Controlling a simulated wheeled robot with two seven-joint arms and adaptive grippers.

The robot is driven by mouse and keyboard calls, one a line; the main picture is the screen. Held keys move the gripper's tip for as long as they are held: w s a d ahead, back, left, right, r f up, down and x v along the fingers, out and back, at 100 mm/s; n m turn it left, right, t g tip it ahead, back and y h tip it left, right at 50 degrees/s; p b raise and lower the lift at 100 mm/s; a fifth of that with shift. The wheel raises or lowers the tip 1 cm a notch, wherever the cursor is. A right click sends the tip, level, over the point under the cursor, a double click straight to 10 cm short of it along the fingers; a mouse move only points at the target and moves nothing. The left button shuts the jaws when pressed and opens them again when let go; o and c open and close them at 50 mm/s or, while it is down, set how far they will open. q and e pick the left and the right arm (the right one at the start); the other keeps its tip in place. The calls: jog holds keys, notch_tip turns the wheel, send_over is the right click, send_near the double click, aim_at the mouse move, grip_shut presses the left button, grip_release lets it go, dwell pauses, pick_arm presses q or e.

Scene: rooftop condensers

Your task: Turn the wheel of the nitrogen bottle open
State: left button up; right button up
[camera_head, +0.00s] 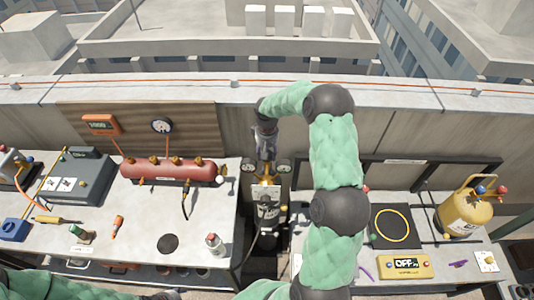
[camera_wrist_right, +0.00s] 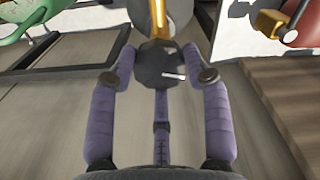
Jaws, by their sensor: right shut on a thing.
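The nitrogen bottle (camera_head: 268,212) stands upright in the gap between the two benches, dark with a pale label. Brass fittings and two round gauges sit at its top. My right gripper (camera_head: 266,152) reaches down on it from above. In the right wrist view my right gripper (camera_wrist_right: 160,74) has its purple fingers on both sides of the dark wheel (camera_wrist_right: 160,62), shut on it. A brass stem shows beyond the wheel. In the head view the wheel is hidden by the gripper. A small part of my left gripper (camera_head: 166,295) shows at the bottom edge; its fingers cannot be made out.
A red cylinder (camera_head: 170,170) with brass valves lies on the left bench, near a spray can (camera_head: 214,245) and tools. The right bench holds a yellow tank (camera_head: 465,213), a box marked OFF (camera_head: 405,265) and a dark pad (camera_head: 380,227). A wall runs behind.

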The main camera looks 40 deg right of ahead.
jog(key=n, duration=0.5)
jog(key=shift+n, duration=0.3)
jog(key=n, duration=0.5)
jog(key=n+p, duration=0.1)
jog(key=n, duration=0.5)
jog(key=n+p, duration=0.1)
jog(key=n, duration=0.3)
jog(key=shift+n, duration=0.3)
jog(key=shift+f, duration=0.1)
jog(key=o, duration=1.1)
jog(key=shift+o, duration=0.3)
